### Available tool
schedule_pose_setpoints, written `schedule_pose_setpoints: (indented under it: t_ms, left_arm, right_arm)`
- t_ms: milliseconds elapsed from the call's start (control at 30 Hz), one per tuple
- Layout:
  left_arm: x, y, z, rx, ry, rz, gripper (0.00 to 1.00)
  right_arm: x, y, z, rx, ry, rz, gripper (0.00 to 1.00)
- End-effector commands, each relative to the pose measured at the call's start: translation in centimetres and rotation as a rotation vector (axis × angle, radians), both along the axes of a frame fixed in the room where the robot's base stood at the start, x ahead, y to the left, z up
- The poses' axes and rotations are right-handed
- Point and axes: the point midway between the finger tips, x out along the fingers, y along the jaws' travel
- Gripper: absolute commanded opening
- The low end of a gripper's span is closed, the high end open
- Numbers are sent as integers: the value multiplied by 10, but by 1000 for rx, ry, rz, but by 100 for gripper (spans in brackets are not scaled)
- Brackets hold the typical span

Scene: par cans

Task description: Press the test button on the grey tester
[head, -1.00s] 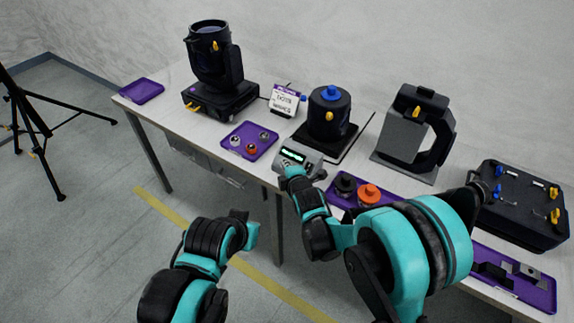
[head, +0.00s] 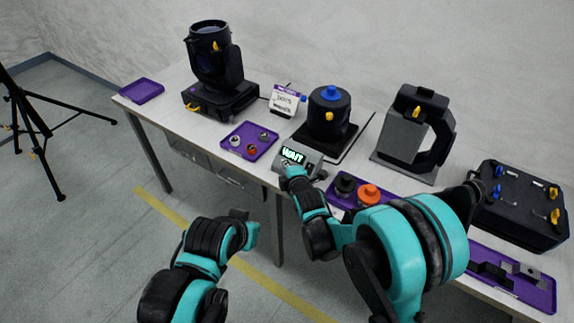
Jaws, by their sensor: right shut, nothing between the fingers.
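The grey tester (head: 309,158) stands at the front edge of the table. Its lit screen (head: 292,155) reads "WAIT". My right gripper (head: 290,170) is shut and empty, with its tip at the front of the tester just below the screen. It seems to touch the tester there. The gripper hides that part of the tester, so the test button does not show. My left gripper (head: 248,232) is held low in front of the table, clear of everything; its fingers are too unclear to judge.
Left of the tester is a purple tray (head: 262,151) with small parts. Behind it stand a small sign (head: 286,100) and a black unit with a blue knob (head: 329,112). Right of it, a purple tray (head: 333,198) holds a black and an orange piece.

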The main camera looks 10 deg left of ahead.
Motion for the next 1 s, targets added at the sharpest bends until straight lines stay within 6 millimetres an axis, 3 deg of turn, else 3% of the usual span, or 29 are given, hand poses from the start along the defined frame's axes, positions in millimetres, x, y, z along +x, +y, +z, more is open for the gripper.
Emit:
schedule_pose_setpoints:
  t_ms: [600, 1000]
  left_arm:
    - [0, 0, 7, 0, 0, 0, 0]
    - [0, 0, 28, 0, 0, 0, 0]
  right_arm:
    - [-9, 3, 12, 0, 0, 1, 0]
    - [-31, 12, 44, 0, 0, 2, 0]
